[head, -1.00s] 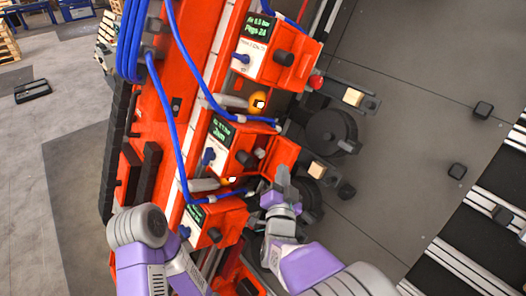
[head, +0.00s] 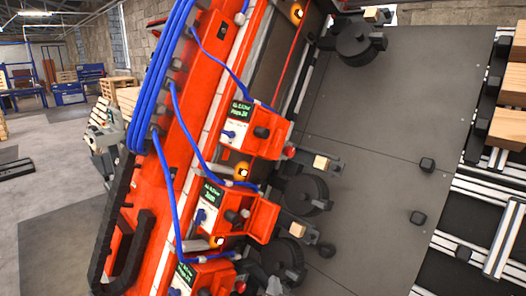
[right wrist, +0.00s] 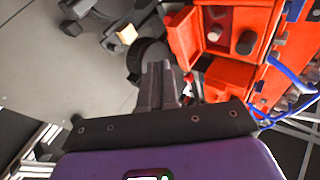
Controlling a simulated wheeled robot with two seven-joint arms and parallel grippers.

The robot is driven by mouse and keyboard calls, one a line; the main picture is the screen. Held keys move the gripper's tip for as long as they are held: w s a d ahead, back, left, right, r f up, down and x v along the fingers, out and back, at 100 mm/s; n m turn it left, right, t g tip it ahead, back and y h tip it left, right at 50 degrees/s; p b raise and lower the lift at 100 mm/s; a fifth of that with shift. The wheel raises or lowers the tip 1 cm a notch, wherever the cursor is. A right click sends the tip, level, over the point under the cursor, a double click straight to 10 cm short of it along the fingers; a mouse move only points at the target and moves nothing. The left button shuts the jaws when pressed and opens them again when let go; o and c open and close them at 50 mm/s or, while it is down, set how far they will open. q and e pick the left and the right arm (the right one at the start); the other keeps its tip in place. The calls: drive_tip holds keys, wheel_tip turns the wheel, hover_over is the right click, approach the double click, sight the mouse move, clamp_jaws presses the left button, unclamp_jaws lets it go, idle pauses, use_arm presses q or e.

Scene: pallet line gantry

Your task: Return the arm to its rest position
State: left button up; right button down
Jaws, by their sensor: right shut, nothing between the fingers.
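My right gripper (head: 272,284) shows only as grey parts at the bottom edge of the head view, below the middle red unit. In the right wrist view its fingers (right wrist: 158,84) are together with nothing between them. They point toward a dark round wheel (right wrist: 148,58) and a red unit (right wrist: 240,35); I cannot tell whether they touch anything. In the head view the middle red unit (head: 213,203) has a small screen, and a red flap (head: 263,218) stands out from its right side. My left gripper is not in view.
An upper red unit (head: 262,130) and a lower one (head: 205,277) sit on the same tilted red gantry beam. Blue hoses (head: 172,120) loop along it. Dark round wheels (head: 304,195) stick out to the right over a grey panel (head: 375,130). Wooden pallets (head: 508,125) lie far right.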

drive_tip(key=s+d+f+n+g, duration=0.1)
drive_tip(key=s+d+f+g, duration=0.2)
drive_tip(key=f, duration=0.6)
drive_tip(key=s+d+f+n+g, duration=0.1)
drive_tip(key=s+d+f+g, duration=0.15)
drive_tip(key=f, duration=0.55)
drive_tip(key=s+d+f+g, duration=0.2)
drive_tip(key=d+f+g, duration=0.1)
drive_tip(key=f, duration=0.6)
use_arm(q)
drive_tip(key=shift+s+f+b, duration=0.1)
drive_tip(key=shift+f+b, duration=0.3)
drive_tip(key=shift+b, duration=0.05)
use_arm(e)
drive_tip(key=s+a+f+g+y, duration=0.1)
drive_tip(key=s+f+g, duration=0.3)
drive_tip(key=s, duration=0.6)
drive_tip(key=s+a+f+n+g+y, duration=0.1)
drive_tip(key=s+f+g+y, duration=0.2)
drive_tip(key=s+f, duration=0.3)
drive_tip(key=s+g, duration=0.1)
drive_tip(key=s, duration=0.2)
drive_tip(key=shift+s+f+n, duration=0.3)
drive_tip(key=shift+s+f, duration=0.05)
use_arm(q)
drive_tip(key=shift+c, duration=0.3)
use_arm(e)
drive_tip(key=shift+d, duration=0.1)
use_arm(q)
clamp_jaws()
